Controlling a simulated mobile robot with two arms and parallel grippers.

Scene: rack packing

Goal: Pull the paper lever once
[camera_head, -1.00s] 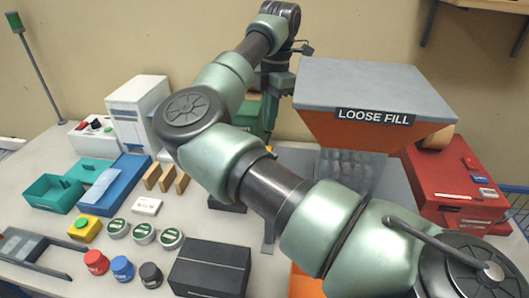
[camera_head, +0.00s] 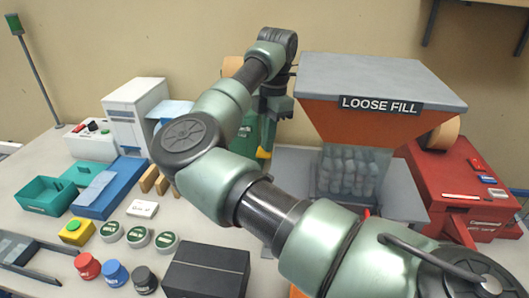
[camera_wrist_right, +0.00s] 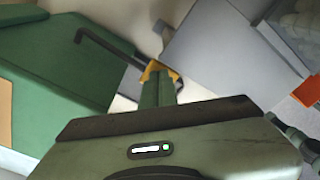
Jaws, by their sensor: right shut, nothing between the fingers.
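A dark bent rod (camera_wrist_right: 108,49), which looks like the paper lever, sticks out beside the green machine (camera_wrist_right: 62,62) in the right wrist view. The green machine also shows in the head view (camera_head: 243,137), partly hidden by my right arm. My right gripper (camera_wrist_right: 158,71) has yellow fingertips, closed together with nothing between them. The tips overlap the rod's inner end in the wrist view; I cannot tell whether they touch it. In the head view my right gripper (camera_head: 263,153) points down in front of the green machine. My left gripper is not in view.
The loose fill hopper (camera_head: 380,85) stands close to the right of my right gripper, with a red box (camera_head: 460,190) beyond. A white machine (camera_head: 135,105), green and blue trays, round tins and a black box (camera_head: 207,268) are on the left table.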

